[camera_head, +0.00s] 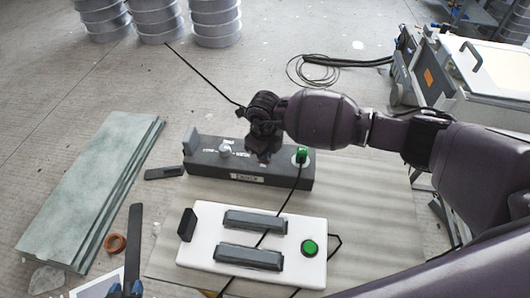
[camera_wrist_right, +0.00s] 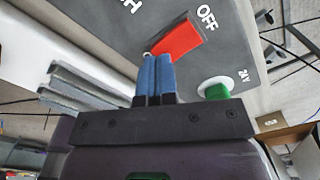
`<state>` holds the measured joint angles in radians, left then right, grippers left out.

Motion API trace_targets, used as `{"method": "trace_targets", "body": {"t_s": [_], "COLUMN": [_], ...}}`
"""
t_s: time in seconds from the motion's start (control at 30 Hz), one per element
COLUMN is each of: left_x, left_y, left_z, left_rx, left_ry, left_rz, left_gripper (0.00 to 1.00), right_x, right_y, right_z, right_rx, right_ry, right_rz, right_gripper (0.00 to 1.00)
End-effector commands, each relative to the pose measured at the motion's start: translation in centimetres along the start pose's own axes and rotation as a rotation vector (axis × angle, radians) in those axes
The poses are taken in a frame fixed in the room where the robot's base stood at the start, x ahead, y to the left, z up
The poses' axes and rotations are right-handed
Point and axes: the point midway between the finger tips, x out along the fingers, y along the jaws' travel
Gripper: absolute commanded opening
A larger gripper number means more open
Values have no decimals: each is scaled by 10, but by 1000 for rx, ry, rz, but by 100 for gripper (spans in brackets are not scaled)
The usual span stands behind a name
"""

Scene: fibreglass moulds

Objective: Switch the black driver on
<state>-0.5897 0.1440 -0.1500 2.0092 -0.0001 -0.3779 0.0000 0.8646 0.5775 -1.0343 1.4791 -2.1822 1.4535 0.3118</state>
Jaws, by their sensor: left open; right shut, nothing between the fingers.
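The black driver (camera_head: 222,165) is a long dark box on a mat in the head view. Its top has white lettering, a pale knob (camera_head: 226,149) and a green part (camera_head: 301,153) at the right end. My right gripper (camera_head: 264,150) is over the driver's middle. In the right wrist view, its blue fingers (camera_wrist_right: 157,62) are shut and empty, right beside a red switch (camera_wrist_right: 180,38) near the word OFF. I cannot tell whether they touch it.
A white box (camera_head: 205,215) with two dark bars and a green button (camera_head: 310,247) lies in front of the driver. Greenish boards (camera_head: 90,185) and an orange ring (camera_head: 115,243) are left. A black cable crosses the white box.

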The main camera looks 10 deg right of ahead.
Motion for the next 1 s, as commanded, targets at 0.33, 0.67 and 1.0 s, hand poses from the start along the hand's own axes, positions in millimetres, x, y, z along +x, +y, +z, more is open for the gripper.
{"method": "trace_targets", "body": {"t_s": [0.33,0.67,1.0], "left_x": [1,2,-2], "left_y": [0,0,0], "left_z": [3,6,-1], "left_rx": [0,0,-1], "left_ry": [-3,-8,-1], "left_rz": [0,1,-1], "left_gripper": [43,43,43], "right_x": [5,9,-2], "right_y": [0,0,-1], "right_z": [0,0,0], "right_rx": [0,0,0], "right_ry": [0,0,-3], "right_rz": [0,0,-2], "right_gripper": [0,0,0]}}
